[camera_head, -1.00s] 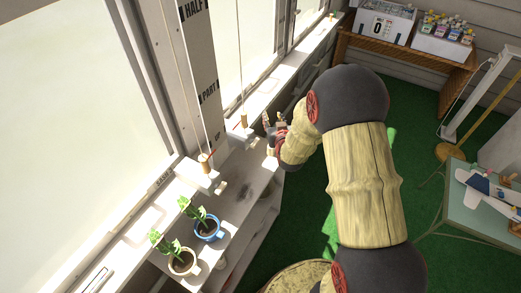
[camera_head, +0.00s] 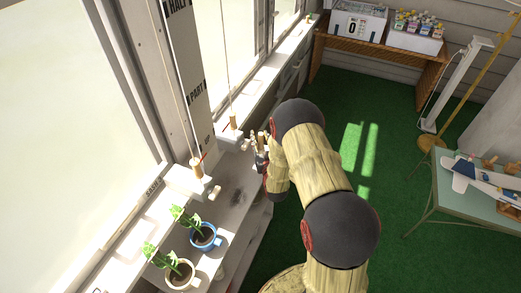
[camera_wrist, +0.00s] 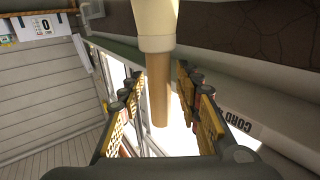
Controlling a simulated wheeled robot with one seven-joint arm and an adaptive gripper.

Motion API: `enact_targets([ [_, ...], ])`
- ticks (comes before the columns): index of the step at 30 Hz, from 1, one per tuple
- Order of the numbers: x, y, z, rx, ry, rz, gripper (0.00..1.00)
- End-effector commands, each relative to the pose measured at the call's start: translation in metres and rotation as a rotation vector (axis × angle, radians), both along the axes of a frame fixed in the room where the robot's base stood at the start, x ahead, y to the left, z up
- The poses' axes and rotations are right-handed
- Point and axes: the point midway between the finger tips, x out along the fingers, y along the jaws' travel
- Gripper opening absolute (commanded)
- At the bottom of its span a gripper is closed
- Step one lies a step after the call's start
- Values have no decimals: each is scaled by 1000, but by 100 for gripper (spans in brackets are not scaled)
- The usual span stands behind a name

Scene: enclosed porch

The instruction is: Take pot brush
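My gripper (camera_head: 260,139) is at the window sill in the head view, with its fingers raised and spread. In the wrist view my gripper (camera_wrist: 160,85) is open. A round wooden rod with a wider cream-coloured end (camera_wrist: 158,70) shows between its fingers, with gaps on both sides. The rod may be the pot brush handle, but no bristles show and I cannot tell for sure. In the head view I cannot make out a pot brush; my arm and gripper cover part of the sill.
Wooden cord pulls (camera_head: 197,168) hang by the window. A blue-rimmed potted plant (camera_head: 205,238) and a cream potted plant (camera_head: 180,275) stand on the grey shelf (camera_head: 228,190). A green table (camera_head: 450,205) with a model plane is at right. Green floor (camera_head: 390,150) is clear.

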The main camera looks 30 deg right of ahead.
Motion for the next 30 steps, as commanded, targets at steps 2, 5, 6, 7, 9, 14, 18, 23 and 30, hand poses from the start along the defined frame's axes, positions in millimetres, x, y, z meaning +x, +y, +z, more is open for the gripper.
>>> enact_targets([
  [2, 12, -3, -3, 0, -1, 0, 34],
  [5, 22, -6, -2, 0, 0, 0, 34],
  [6, 25, -7, -2, 0, 0, 0, 34],
  [7, 26, -7, -1, 0, 0, 0, 34],
  [9, 27, -8, -1, 0, 1, 0, 34],
  [14, 27, -8, 0, 0, 1, 0, 34],
  [18, 27, -8, 0, 0, 1, 0, 27],
  [23, 27, -8, 0, 0, 1, 0, 18],
  [30, 27, -8, 0, 0, 1, 0, 4],
])
